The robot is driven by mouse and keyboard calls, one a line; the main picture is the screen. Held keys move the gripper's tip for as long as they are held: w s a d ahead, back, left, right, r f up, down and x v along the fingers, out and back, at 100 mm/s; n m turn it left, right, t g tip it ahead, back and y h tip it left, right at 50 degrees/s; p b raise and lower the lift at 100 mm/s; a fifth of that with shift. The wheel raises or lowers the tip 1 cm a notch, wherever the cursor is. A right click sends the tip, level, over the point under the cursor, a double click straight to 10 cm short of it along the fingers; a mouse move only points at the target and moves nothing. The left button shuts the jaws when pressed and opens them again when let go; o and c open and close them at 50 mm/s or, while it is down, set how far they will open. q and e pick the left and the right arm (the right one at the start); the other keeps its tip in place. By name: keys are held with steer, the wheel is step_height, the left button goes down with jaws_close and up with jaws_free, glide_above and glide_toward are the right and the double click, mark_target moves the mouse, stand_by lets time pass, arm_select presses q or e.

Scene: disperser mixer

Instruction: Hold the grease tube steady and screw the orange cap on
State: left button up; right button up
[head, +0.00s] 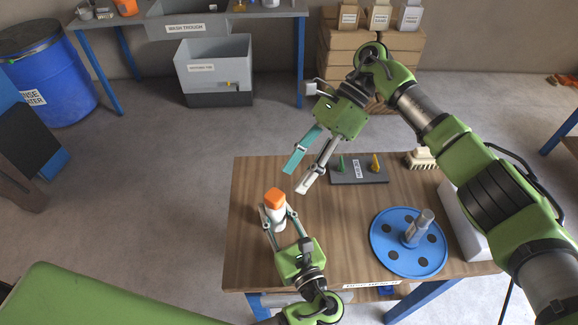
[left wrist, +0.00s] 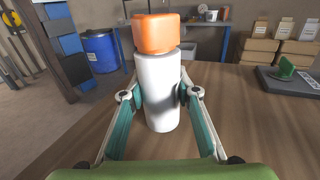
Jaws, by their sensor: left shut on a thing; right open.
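The white grease tube (head: 277,215) stands upright on the wooden table near its left edge. My left gripper (head: 279,219) is shut around the tube from the front; the left wrist view shows its fingers on both sides of the white tube (left wrist: 162,95). The orange cap (head: 273,197) sits on top of the tube, and it also shows in the left wrist view (left wrist: 158,34), looking slightly turned; how far it is threaded I cannot tell. My right gripper (head: 298,180) is open and empty, above and just to the right of the cap.
A dark holder (head: 345,179) with a green and a yellow part is at the table's back. A brush (head: 421,160) lies to its right. A blue disc (head: 383,251) with a grey shaft lies at the front right, beside a white box (head: 467,222). The table (head: 331,236) is clear between tube and disc.

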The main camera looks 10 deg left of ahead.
mark_target(275, 195)
steer(key=s+a+r+m+t+h, duration=0.15)
steer(key=s+r+m+t, duration=0.25)
steer(key=m+t, duration=0.55)
steer(key=shift+m+g+h, duration=0.25)
steer(key=shift+g+h, duration=0.1)
steer(key=shift+h, duration=0.2)
steer(key=x, duration=1.1)
steer(key=shift+w+a+f, duration=0.2)
steer(key=shift+f, duration=0.15)
steer(key=shift+c, duration=0.3)
steer(key=c, duration=1.1)
steer(key=o, duration=0.4)
steer(key=c, duration=0.3)
steer(key=shift+m+t, duration=0.4)
steer(key=shift+m, duration=1.3)
